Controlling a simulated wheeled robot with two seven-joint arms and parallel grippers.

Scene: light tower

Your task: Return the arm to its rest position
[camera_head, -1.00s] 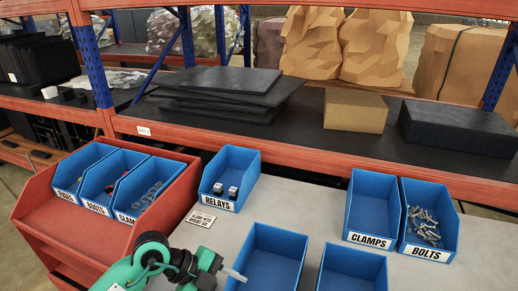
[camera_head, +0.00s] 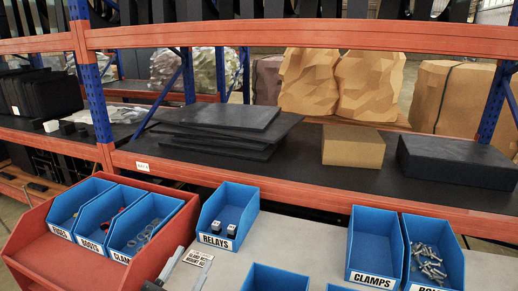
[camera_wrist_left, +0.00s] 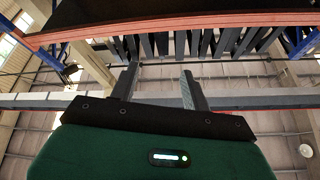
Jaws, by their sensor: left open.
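My left gripper (camera_head: 187,265) shows at the bottom edge of the head view, with grey fingers pointing up, beside the right side of the red tray. Most of its arm is out of frame. In the left wrist view the gripper (camera_wrist_left: 157,82) is open, with two separate dark fingers and nothing between them. That view looks up past the fingers at the rack beams and the ceiling. My right gripper does not show in either view.
The red tray (camera_head: 50,262) holds blue bins at left. A relays bin (camera_head: 228,212), clamps bin (camera_head: 375,245) and bolts bin (camera_head: 433,250) stand on the grey table (camera_head: 310,232). The orange rack beam (camera_head: 300,193) runs behind them.

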